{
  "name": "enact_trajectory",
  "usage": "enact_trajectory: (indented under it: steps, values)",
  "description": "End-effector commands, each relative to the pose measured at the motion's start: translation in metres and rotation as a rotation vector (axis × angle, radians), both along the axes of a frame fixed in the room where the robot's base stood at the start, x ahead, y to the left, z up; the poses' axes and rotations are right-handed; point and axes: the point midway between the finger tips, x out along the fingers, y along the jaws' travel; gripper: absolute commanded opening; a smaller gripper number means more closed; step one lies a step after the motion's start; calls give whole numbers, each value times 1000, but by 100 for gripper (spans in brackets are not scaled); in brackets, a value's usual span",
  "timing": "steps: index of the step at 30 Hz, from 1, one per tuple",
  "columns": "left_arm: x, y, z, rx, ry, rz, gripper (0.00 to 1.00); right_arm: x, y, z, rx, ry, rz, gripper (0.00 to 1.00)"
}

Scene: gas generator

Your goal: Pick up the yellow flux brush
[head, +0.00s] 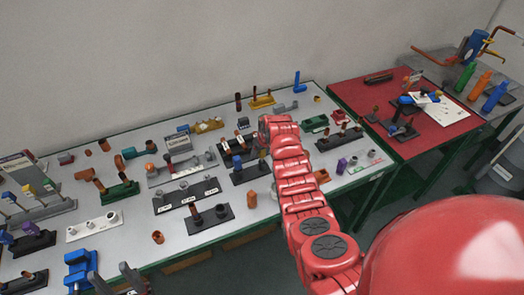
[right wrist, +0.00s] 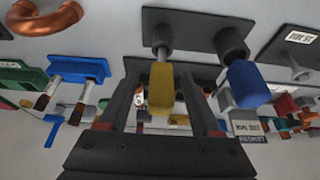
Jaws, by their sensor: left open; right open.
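The yellow flux brush (right wrist: 160,90) shows in the right wrist view as a yellow handle on a metal stem in a black holder (right wrist: 193,20); that view looks upside down. My right gripper (right wrist: 164,80) is open, with one finger on each side of the yellow handle; I cannot tell whether either touches it. In the head view my red right arm reaches over the bench, and the brush cannot be made out near its end. My left gripper (head: 117,278) is open and empty at the lower left, near the bench's front edge.
A blue-handled tool (right wrist: 248,86) stands in the same holder beside the brush. A red-topped table (head: 435,140) stands to the right.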

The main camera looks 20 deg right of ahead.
Motion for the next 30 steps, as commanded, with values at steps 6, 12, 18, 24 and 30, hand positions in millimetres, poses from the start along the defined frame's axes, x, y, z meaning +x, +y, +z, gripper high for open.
enact_trajectory:
  steps: [6,12,18,24,30]
  values:
    - [0,0,4,0,0,0,50,3,0,-7,-1,-1,1,65]
    - [0,0,3,0,0,0,50,3,0,-9,-1,-1,1,65]
    - [0,0,3,0,0,0,50,3,0,-9,-1,-1,1,38]
    - [0,0,3,0,0,0,50,3,0,-9,-1,-1,1,2]
    - [0,0,3,0,0,0,50,3,0,-9,-1,-1,1,0]
